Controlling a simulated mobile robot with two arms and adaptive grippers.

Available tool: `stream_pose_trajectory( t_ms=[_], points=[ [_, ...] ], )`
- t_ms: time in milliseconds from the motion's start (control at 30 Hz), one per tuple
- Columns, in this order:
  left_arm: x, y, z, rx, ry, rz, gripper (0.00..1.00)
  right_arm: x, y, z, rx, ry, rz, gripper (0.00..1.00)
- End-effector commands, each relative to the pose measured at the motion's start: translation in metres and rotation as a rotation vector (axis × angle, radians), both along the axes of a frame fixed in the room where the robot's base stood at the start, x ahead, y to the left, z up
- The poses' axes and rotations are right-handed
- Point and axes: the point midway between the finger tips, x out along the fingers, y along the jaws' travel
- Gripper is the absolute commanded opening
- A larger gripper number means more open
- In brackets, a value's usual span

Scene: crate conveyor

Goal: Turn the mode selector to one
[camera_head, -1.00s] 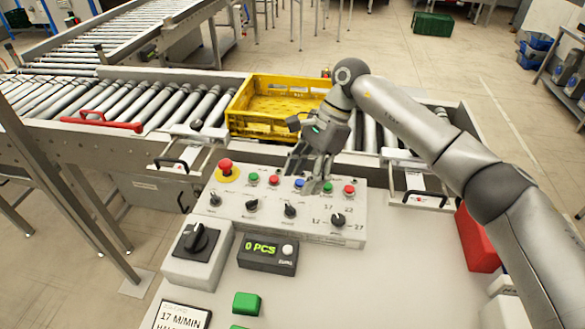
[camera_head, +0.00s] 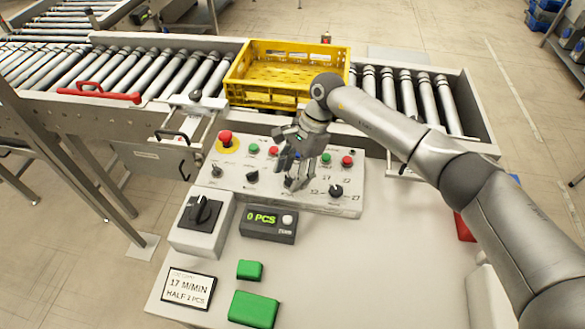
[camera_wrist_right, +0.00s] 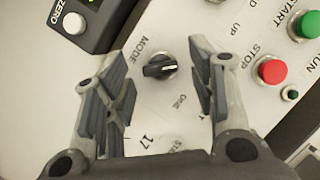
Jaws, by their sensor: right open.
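The mode selector (camera_wrist_right: 160,67) is a small black knob on the white control panel (camera_head: 232,186), with the words MODE and ONE printed beside it. In the right wrist view it sits between the two fingers of my right gripper (camera_wrist_right: 166,82), which are open and apart from it on both sides. Its ridge lies roughly crosswise in that view; I cannot tell which setting it points to. My left gripper is not in view.
Beside the gripper are another black knob (camera_head: 252,176), a numbered dial (camera_head: 336,190), coloured push buttons and a red emergency stop (camera_head: 225,138). A counter box (camera_head: 268,223) reading 0 PCS stands in front. A yellow crate (camera_head: 240,90) rests on the rollers behind.

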Motion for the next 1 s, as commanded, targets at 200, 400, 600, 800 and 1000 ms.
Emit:
stream_pose_trajectory(
  t_ms=[200, 400, 600, 800, 1000],
  points=[
    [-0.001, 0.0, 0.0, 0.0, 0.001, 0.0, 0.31, 0.0, 0.0, -0.003, -0.001, -0.001, 0.0, 0.52],
    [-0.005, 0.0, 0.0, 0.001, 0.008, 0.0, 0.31, 0.0, 0.0, -0.003, -0.001, -0.001, 0.0, 0.36],
    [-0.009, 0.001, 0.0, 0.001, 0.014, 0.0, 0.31, 0.0, 0.0, -0.002, 0.0, 0.0, 0.0, 0.11],
    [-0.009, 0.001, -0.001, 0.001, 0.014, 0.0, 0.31, 0.0, 0.0, -0.003, 0.0, 0.0, -0.007, 0.06],
    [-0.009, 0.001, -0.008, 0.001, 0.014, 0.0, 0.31, -0.001, -0.001, -0.004, 0.0, -0.002, -0.064, 0.06]
  ],
)
